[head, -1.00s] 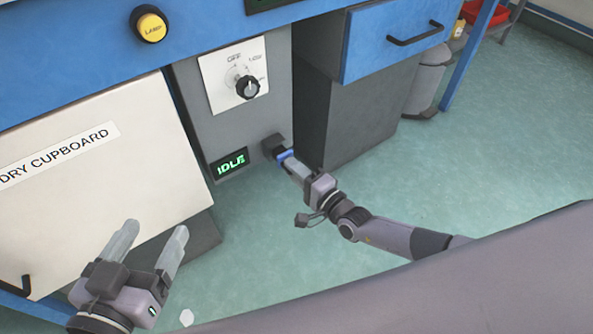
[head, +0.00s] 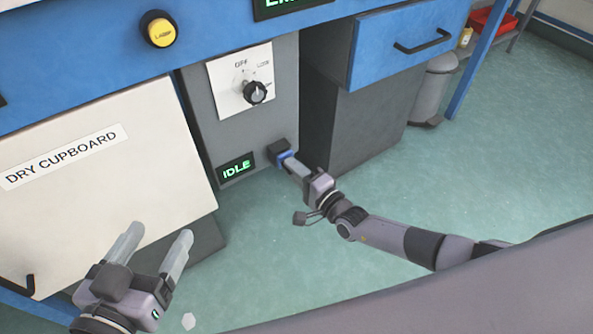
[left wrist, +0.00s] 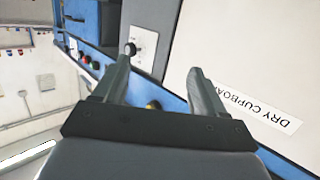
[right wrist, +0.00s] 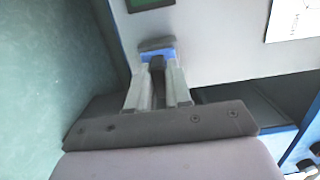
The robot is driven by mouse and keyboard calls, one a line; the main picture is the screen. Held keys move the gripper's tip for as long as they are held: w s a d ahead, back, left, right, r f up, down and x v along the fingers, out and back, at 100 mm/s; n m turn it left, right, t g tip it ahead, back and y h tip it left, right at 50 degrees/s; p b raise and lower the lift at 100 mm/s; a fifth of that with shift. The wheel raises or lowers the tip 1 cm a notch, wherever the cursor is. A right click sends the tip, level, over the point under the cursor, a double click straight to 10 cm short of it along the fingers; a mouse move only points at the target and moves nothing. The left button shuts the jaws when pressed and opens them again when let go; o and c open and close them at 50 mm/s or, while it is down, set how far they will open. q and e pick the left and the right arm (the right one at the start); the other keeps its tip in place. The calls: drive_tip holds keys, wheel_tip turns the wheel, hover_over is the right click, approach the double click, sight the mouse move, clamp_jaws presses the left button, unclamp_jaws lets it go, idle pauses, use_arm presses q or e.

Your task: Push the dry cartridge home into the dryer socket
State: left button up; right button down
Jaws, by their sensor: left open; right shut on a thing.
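The dry cartridge (head: 285,157) shows as a blue piece between my right gripper and the dark dryer socket (head: 277,148) on the grey panel. My right gripper (head: 292,166) is shut on it. In the right wrist view the blue part of the cartridge (right wrist: 157,55) lies against the dark socket rim (right wrist: 157,43), with a dark part between the fingers (right wrist: 158,85). How deep it sits is hard to tell. My left gripper (head: 155,250) is open and empty in front of the dry cupboard; its fingers also show apart in the left wrist view (left wrist: 160,85).
The dry cupboard door (head: 100,180) stands left of the panel. A knob (head: 255,92) on a white plate is above the socket, and a green IDLE display (head: 237,167) is left of it. A blue drawer (head: 410,45) is at upper right.

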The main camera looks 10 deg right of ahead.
drive_tip(key=shift+w, duration=0.25)
drive_tip(key=c, duration=1)
unclamp_jaws()
drive_tip(key=shift+o, duration=0.2)
drive_tip(key=shift+s, duration=0.25)
use_arm(q)
drive_tip(key=p, duration=0.1)
drive_tip(key=d+n+g+p, duration=0.1)
drive_tip(key=p, duration=0.1)
drive_tip(key=shift+w+d+f+h, duration=0.15)
drive_tip(key=shift+w+d+h, duration=0.15)
use_arm(e)
drive_tip(key=v, duration=0.6)
drive_tip(key=shift+s+d, duration=0.25)
drive_tip(key=shift+s, duration=0.05)
use_arm(q)
drive_tip(key=shift+s, duration=0.1)
use_arm(e)
drive_tip(key=shift+s, duration=0.1)
